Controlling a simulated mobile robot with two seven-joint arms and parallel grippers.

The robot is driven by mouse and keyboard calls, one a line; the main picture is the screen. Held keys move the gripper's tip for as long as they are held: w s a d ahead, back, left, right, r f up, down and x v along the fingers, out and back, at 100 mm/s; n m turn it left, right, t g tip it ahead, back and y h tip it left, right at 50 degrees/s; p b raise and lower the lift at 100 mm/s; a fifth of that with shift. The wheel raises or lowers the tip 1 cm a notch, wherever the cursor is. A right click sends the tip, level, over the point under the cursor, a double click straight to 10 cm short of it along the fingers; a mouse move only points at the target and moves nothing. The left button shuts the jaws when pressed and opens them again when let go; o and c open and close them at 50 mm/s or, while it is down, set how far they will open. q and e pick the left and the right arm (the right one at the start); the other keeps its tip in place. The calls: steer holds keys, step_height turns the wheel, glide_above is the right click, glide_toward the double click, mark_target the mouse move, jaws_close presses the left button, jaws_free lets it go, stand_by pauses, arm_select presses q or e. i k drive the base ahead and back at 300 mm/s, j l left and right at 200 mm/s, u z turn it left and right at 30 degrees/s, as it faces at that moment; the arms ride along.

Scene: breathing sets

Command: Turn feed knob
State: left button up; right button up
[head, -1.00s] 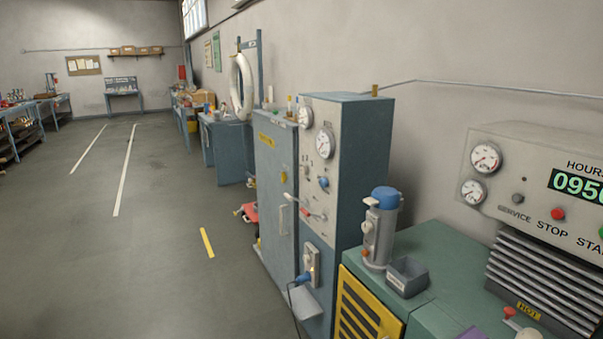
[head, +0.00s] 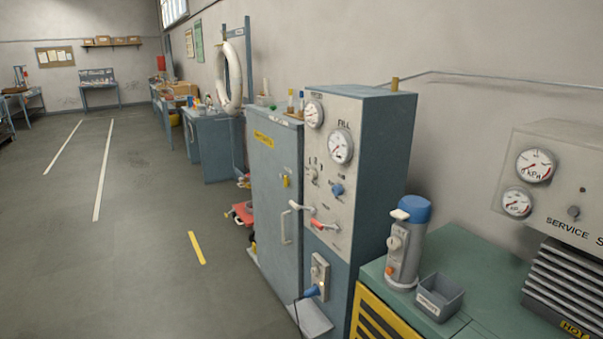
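The control panel (head: 329,165) is the pale front of a tall blue-grey cabinet right of the picture's middle. It carries a blue knob (head: 337,190), a small grey knob (head: 312,175) and two gauges above them. A pale lever (head: 301,206) and a red-gripped lever (head: 323,224) sit lower on it. The small labels are too blurred for me to tell which knob is marked feed. Neither of my grippers is in view.
A grey-and-blue canister (head: 405,245) and a small grey bin (head: 439,297) stand on the green bench (head: 470,262) at the right. A finned machine (head: 565,285) is beyond them. A blue plug (head: 311,292) and cable hang below the panel. The floor at left is clear.

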mark_target(312, 175)
steer(key=i+j, duration=0.85)
steer(key=j, duration=0.2)
steer(key=i+j+z, duration=0.1)
steer(key=i+j, duration=0.3)
steer(key=j, duration=0.1)
